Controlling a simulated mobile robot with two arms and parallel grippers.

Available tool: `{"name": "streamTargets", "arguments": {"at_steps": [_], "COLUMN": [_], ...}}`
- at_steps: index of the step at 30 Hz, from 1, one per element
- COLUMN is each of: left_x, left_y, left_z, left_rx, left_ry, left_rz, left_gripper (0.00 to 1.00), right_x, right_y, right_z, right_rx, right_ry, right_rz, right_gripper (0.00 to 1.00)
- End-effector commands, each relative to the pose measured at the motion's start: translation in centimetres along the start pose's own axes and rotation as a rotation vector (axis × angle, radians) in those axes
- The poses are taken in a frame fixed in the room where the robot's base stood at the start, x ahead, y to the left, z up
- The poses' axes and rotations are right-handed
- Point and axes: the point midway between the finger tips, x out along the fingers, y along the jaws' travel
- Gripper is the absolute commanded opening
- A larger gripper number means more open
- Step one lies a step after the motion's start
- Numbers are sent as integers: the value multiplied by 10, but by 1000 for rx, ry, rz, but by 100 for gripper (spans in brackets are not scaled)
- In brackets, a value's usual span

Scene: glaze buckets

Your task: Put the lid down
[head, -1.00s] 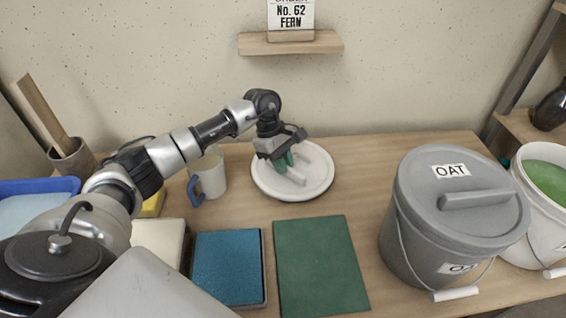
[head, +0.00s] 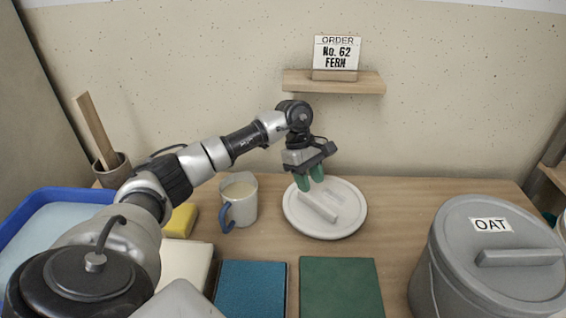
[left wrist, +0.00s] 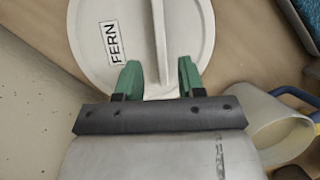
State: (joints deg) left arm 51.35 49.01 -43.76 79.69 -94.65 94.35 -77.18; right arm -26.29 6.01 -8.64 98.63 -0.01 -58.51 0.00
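The round white lid (head: 347,216) lies flat on the table near the wall, its bar handle (head: 317,207) on top. In the left wrist view the lid (left wrist: 185,22) shows a FERN label (left wrist: 112,42). My left gripper (head: 310,184) is over the lid's back left part, at the handle's far end. My right gripper is out of view.
A mug (head: 241,202) with a blue handle stands left of the lid. A grey OAT bucket (head: 440,275) with its lid on stands at right. Blue (head: 250,287) and green (head: 340,285) slabs lie in front. An order card (head: 336,54) reading No. 62 FERN stands on the wall shelf.

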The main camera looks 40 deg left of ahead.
Motion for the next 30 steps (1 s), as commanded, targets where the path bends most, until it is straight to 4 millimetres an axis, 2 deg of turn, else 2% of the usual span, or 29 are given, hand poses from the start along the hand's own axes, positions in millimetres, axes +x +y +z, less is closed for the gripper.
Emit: {"name": "streamTargets", "arguments": {"at_steps": [1,6,10,13,19,30], "left_x": [-1,-17,-28,-34,-39,-40], "left_y": [-1,-1,-1,-1,-1,-1], "left_z": [-17,-56,-80,-94,-107,-108], "left_rx": [-13,-11,-10,-9,-6,-5], "left_ry": [3,2,0,0,1,1], "left_rz": [-3,-2,-2,-1,-4,-4], "left_gripper": [39,39,39,39,39,39], "right_x": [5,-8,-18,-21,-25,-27], "right_y": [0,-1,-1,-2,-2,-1], "right_z": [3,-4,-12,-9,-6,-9], "right_rx": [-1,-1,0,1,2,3], "right_ry": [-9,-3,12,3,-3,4], "right_rz": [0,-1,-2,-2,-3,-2], "right_gripper": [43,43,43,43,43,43]}}
